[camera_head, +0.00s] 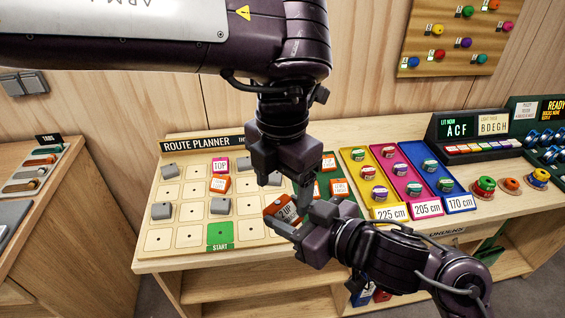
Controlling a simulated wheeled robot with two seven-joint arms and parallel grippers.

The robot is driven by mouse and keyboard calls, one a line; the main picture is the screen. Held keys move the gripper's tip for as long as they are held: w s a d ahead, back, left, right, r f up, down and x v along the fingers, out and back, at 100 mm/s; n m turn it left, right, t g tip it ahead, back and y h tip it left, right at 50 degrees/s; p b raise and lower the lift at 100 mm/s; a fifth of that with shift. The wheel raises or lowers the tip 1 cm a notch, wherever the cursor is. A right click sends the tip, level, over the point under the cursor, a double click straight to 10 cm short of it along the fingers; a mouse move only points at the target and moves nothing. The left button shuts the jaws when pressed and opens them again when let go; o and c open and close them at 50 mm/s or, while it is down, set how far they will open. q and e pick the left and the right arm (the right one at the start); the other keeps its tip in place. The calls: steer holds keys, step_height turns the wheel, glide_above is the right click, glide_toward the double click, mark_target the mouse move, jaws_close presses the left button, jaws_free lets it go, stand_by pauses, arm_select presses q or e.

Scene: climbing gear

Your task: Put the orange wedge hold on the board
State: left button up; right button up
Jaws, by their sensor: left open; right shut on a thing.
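The Route Planner board (157,240) lies on the bench as a pale grid of square cells. My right gripper (290,222) is shut on an orange wedge hold (271,208) with a white "2 UP" label, over the right part of the board. My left gripper (283,188) is open just above that hold, fingers pointing down. Whether the hold touches the board or the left fingers is hard to tell. The grippers hide some right-hand cells.
Grey holds (162,211) occupy several cells; a green START tile (220,233) is at the front. Yellow, pink and blue trays (455,203) with round holds stand further right. Some front cells are empty.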

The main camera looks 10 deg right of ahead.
mark_target(282, 211)
arm_select(q)
step_height(282, 211, down, 6)
steer(key=shift+f, duration=0.25)
steer(key=c, duration=0.9)
steer(key=shift+c, duration=0.7)
arm_select(e)
steer(key=o, duration=1)
steer(key=shift+o, duration=0.2)
